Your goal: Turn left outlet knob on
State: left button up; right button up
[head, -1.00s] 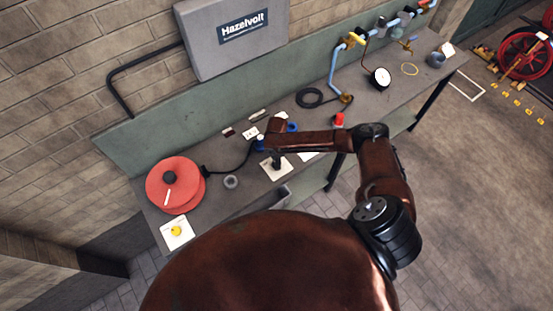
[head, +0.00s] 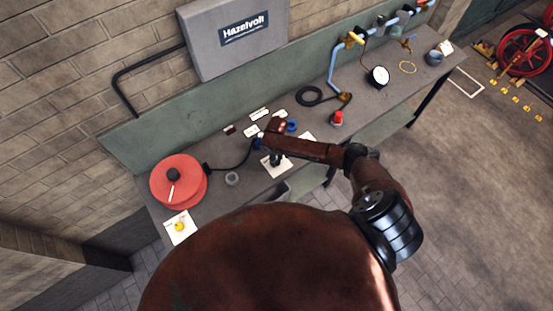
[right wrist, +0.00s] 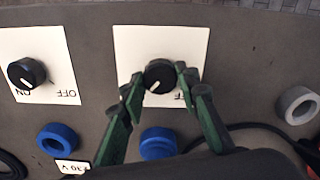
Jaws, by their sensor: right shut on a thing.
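Two black outlet knobs on white cards show in the right wrist view, which sees the bench upside down. The left outlet knob (right wrist: 160,76) stands between the fingers of my right gripper (right wrist: 160,82), which is shut on it. Its white pointer aims to the lower left of the picture, away from the partly hidden OFF label. A finger covers where ON would be. The other knob (right wrist: 27,73) has its ON and OFF labels visible. In the head view my right gripper (head: 276,159) is over the white card (head: 275,171), and the arm hides much there. My left gripper is not visible.
Blue sockets (right wrist: 158,143) lie beside the knobs, with a grey ring (right wrist: 298,105) to one side. On the bench are a red cable reel (head: 180,181), a red button (head: 337,118) and a gauge (head: 378,76). A grey Hazelvolt box (head: 235,38) is above.

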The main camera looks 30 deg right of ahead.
aim_at(277, 161)
jog(key=shift+m, duration=0.6)
jog(key=o, duration=1.2)
jog(key=shift+c, duration=0.2)
notch_tip(277, 161, up, 12)
